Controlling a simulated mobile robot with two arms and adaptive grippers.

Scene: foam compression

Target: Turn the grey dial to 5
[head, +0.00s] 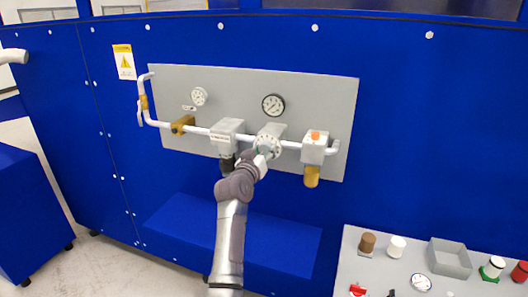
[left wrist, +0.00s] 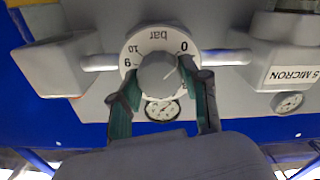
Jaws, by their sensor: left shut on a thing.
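The grey dial (left wrist: 158,75) is a round knob on a white scale ring (left wrist: 146,43) marked in bar, seen upside down in the left wrist view. The 0 is at its upper right and the 10 at its upper left. A thin pointer line on the knob slants up and right, toward the 0 side. My left gripper (left wrist: 161,84) is shut on the knob, with one green-padded finger on each side. In the head view, the dial's white ring (head: 267,145) shows just beyond my left gripper (head: 262,156), which partly hides it. My right gripper is not in view.
The dial sits on a white pipe (head: 291,145) across a grey panel (head: 330,95) on a blue wall. A 5 micron filter block (head: 226,128) and an orange-topped block (head: 315,148) flank it. Gauges (head: 273,105) hang above. A control board (head: 390,270) is at lower right.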

